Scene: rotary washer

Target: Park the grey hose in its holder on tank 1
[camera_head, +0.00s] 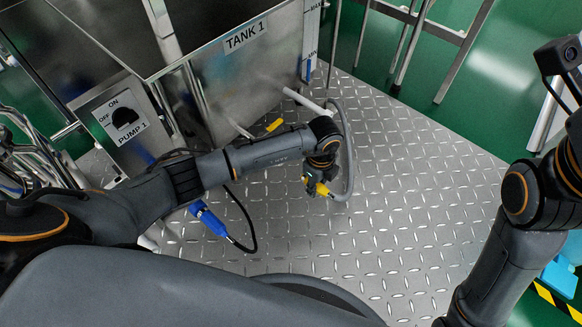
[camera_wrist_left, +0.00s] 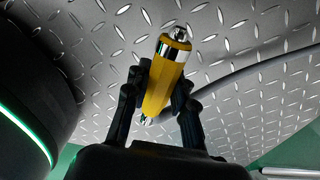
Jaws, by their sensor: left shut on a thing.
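My left gripper (camera_head: 318,188) is shut on the yellow fitting (camera_head: 323,190) of the grey hose, above the metal plate floor. The left wrist view shows the yellow fitting (camera_wrist_left: 166,82) between both fingers (camera_wrist_left: 160,95), tilted, with bare metal ends. The grey hose (camera_head: 348,150) makes a loop to the right of my left wrist, its upper end near the pipe by the tank. The grey hose also runs off to the right in the left wrist view (camera_wrist_left: 245,72). Tank 1 (camera_head: 250,85) is a steel box at the top. I cannot make out the holder. My right gripper's fingers are not visible.
A pump 1 switch box (camera_head: 122,117) stands left of the tank. A blue connector (camera_head: 209,220) on a black cable is below my left forearm. A yellow handle (camera_head: 274,125) sits near the tank's pipe (camera_head: 303,100). The plate floor (camera_head: 420,190) to the right is clear.

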